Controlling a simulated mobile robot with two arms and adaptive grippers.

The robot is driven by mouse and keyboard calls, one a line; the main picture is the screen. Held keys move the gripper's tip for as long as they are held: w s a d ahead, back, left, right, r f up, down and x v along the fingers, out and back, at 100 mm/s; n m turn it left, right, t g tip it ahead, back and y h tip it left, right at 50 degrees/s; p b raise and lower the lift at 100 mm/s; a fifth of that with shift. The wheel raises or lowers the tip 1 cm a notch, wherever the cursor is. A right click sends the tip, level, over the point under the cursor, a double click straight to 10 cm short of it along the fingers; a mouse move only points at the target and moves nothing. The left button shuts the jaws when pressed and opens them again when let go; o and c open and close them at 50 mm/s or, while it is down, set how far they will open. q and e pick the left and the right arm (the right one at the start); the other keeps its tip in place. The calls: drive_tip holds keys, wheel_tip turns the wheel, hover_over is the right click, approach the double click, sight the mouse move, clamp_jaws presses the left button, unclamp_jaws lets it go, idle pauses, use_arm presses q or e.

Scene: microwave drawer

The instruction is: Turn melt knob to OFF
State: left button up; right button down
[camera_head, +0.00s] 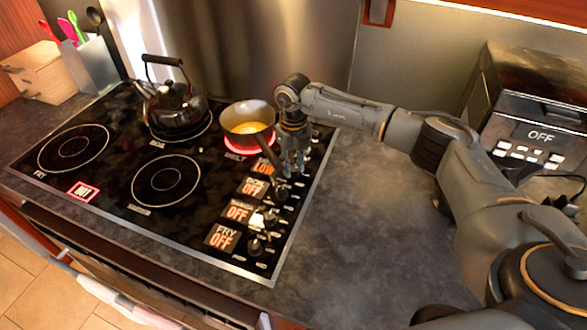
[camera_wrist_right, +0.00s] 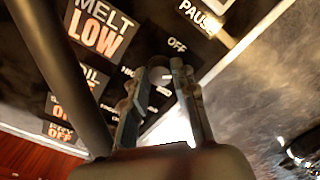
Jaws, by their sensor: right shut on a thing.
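The melt display (camera_wrist_right: 97,35) reads "MELT LOW" in the right wrist view; in the head view its orange LOW label (camera_head: 264,168) is partly covered by the pan handle. My right gripper (camera_head: 288,172) reaches down at the upper right of the stove's control strip. In the right wrist view, the two fingers of my right gripper (camera_wrist_right: 160,80) are shut on the melt knob (camera_wrist_right: 158,74), just below a printed "OFF". In the head view the gripper largely hides this knob. My left gripper is not in view.
A pan (camera_head: 248,115) with yellow contents sits on the glowing red melt burner; its handle (camera_wrist_right: 62,75) runs close beside my right gripper. A black kettle (camera_head: 176,108) stands on the rear burner. Other knobs (camera_head: 256,246) line the strip; their displays read OFF. The counter (camera_head: 365,220) is clear.

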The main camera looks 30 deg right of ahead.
drive_tip(key=n+b, duration=0.4)
drive_tip(key=n, duration=0.1)
drive_tip(key=shift+f+n, duration=0.1)
drive_tip(key=shift+n, duration=0.2)
drive_tip(key=n+b, duration=0.1)
drive_tip(key=n, duration=0.2)
drive_tip(key=shift+b, duration=0.3)
drive_tip(key=shift+n+b, duration=0.4)
drive_tip(key=shift+n, duration=0.5)
drive_tip(key=shift+r, duration=0.2)
drive_tip(key=c, duration=1.3)
unclamp_jaws()
drive_tip(key=shift+c, duration=0.2)
